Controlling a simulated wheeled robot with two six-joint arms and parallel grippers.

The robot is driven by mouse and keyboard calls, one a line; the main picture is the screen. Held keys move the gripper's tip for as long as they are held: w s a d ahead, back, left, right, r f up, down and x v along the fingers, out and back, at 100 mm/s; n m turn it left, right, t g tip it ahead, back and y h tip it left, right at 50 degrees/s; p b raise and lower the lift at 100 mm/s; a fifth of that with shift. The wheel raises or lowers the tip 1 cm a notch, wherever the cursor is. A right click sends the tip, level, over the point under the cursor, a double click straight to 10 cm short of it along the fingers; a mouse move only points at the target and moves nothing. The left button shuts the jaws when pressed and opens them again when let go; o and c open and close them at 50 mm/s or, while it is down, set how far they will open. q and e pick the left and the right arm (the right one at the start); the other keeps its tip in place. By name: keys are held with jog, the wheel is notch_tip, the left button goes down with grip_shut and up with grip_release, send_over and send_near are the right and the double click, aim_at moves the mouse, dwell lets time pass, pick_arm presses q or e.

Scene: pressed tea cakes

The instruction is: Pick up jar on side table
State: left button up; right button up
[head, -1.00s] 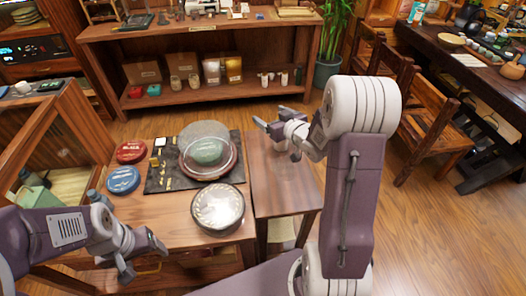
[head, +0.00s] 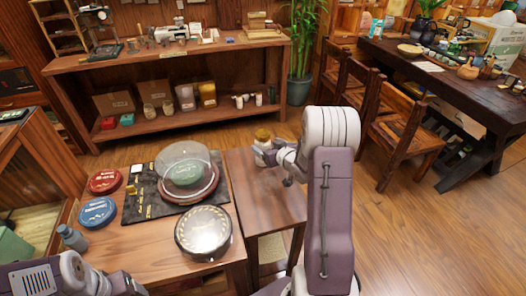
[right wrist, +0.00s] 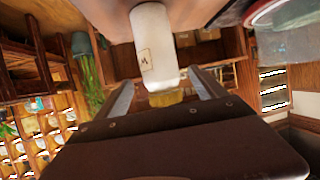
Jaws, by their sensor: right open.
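A pale jar (right wrist: 153,45) with a yellow lid and a small label shows in the right wrist view, where the picture looks upside down. Its lid end lies between the two fingers of my right gripper (right wrist: 165,90), which are apart with gaps on both sides. In the head view the jar's yellow lid (head: 262,134) shows by the right gripper (head: 272,157), above the far part of the small side table (head: 272,205). My wrist and gripper partly hide the jar there. My left gripper (head: 128,287) is at the bottom edge, partly cut off.
Left of the side table, a wooden table holds a glass dome (head: 188,165) over a green cake, a round shiny-topped container (head: 204,232), a red disc (head: 105,181) and a blue disc (head: 97,212). A shelf (head: 170,55) stands behind. The side table's near part is clear.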

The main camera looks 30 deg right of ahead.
jog(key=x, duration=0.5)
jog(key=shift+s+a+f, duration=0.1)
jog(key=shift+s+f, duration=0.05)
jog(key=shift+f, duration=0.1)
jog(key=shift+s+r, duration=0.1)
jog(key=c, duration=0.4)
grip_shut()
